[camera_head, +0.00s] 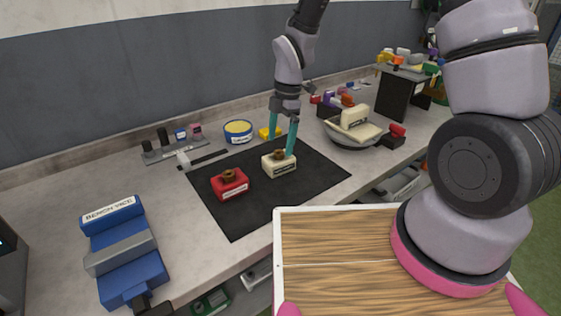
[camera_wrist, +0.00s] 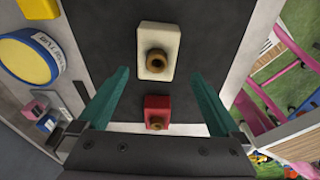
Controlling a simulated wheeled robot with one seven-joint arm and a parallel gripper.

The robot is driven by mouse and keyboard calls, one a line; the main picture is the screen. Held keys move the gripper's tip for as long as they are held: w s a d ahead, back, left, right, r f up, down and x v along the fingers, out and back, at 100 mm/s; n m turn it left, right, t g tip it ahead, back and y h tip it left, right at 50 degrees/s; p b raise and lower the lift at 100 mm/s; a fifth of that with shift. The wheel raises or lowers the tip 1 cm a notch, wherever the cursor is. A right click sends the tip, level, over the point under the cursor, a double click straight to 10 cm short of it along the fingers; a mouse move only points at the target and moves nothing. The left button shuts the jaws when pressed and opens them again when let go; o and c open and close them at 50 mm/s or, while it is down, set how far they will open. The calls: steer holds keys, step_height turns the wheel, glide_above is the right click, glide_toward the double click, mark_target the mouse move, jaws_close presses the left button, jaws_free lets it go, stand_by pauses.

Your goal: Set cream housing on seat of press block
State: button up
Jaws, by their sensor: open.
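A cream housing (camera_head: 279,170) with a brown ring on top and a label on its side stands upright on the black mat. It also shows in the wrist view (camera_wrist: 158,67), just ahead of the fingertips. My gripper (camera_head: 278,146) is open and empty, its teal fingers pointing down close above the housing; contact cannot be told. In the wrist view my gripper (camera_wrist: 160,74) has its fingers spread wide to either side. I cannot identify the press block with its seat for certain. Another cream labelled piece (camera_head: 354,117) lies in the bowl at the right.
A red block (camera_head: 230,184) with a brown ring stands on the mat (camera_head: 305,182), left of the housing. A blue bench vice (camera_head: 122,252) is at front left. A blue-yellow tape roll (camera_head: 238,132) and yellow block are behind. The bowl (camera_head: 352,138) and a black stand (camera_head: 398,93) are right.

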mark_target(279, 159)
steer(key=f, duration=0.7)
steer(key=shift+w+a+f, duration=0.15)
steer(key=shift+a+f, duration=0.05)
steer(key=shift+a, duration=0.05)
jaws_close()
